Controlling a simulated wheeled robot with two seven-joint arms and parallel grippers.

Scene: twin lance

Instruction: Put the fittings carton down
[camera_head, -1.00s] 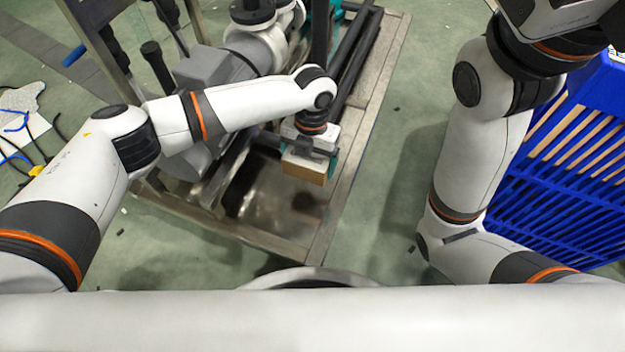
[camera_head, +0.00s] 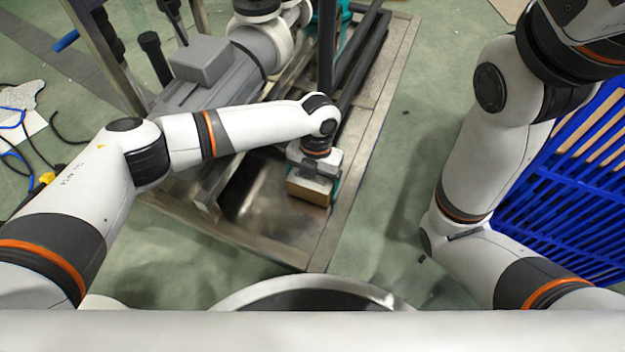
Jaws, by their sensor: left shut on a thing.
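The fittings carton (camera_head: 309,191) is a small brown box, seen from above in the head view, over the front right part of a metal-framed platform (camera_head: 345,200). My left gripper (camera_head: 314,172) comes down on it from above and is shut on it; the fingers partly cover its top. I cannot tell whether the carton touches the platform or hangs just above it. My right arm (camera_head: 470,160) stands at the right, and its gripper is out of the picture.
A grey motor (camera_head: 215,85) and dark pipes (camera_head: 360,50) occupy the platform behind the carton. A blue slatted crate (camera_head: 560,190) stands at the right. Cables (camera_head: 30,150) lie on the floor at the left.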

